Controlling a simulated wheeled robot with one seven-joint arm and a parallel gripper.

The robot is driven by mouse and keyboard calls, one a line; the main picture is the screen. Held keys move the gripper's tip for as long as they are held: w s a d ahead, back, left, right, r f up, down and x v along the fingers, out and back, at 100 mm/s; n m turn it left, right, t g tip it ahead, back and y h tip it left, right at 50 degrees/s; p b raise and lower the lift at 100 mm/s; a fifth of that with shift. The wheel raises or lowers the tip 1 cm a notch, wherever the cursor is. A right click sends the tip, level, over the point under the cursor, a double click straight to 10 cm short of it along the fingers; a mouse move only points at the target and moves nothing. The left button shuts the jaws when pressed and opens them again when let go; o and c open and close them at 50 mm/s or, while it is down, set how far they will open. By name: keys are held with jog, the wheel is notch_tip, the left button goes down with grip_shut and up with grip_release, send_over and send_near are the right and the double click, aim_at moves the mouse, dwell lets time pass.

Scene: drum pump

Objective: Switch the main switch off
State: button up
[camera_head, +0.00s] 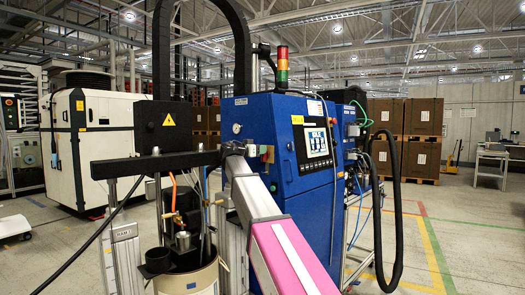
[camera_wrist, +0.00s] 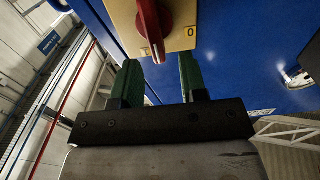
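The main switch is a red rotary handle (camera_wrist: 153,25) on a yellow plate (camera_wrist: 178,38), on a blue cabinet face, at the top of the wrist view. The handle lies roughly along the picture's vertical, slightly tilted; a "0" mark is to its right. The handle's upper part is cut off. My gripper (camera_wrist: 159,66) has two green fingers, apart, with a clear gap. The handle's lower end is near the gap, and I see no contact. In the head view the yellow plate (camera_head: 268,154) shows small on the blue cabinet (camera_head: 262,118), beside my arm's end.
A screen panel (camera_head: 315,143) is on the cabinet's right face. A drum (camera_head: 190,280) with hoses stands left of my arm. A black hose (camera_head: 397,220) hangs at the cabinet's right. Open floor (camera_head: 470,235) lies to the right.

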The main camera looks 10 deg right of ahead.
jog(key=shift+x, duration=1.3)
grip_shut()
jog(key=shift+w+a+f+n, duration=0.3)
jog(key=shift+w+f+n, duration=0.15)
jog(key=shift+n, duration=2.55)
jog(key=shift+w+a+f+n, duration=0.3)
jog(key=shift+f+n, duration=0.2)
jog(key=shift+n, duration=2.5)
jog(key=shift+w+a+f+n, duration=0.25)
jog(key=shift+w+f+n, duration=0.2)
jog(key=shift+n, duration=2.55)
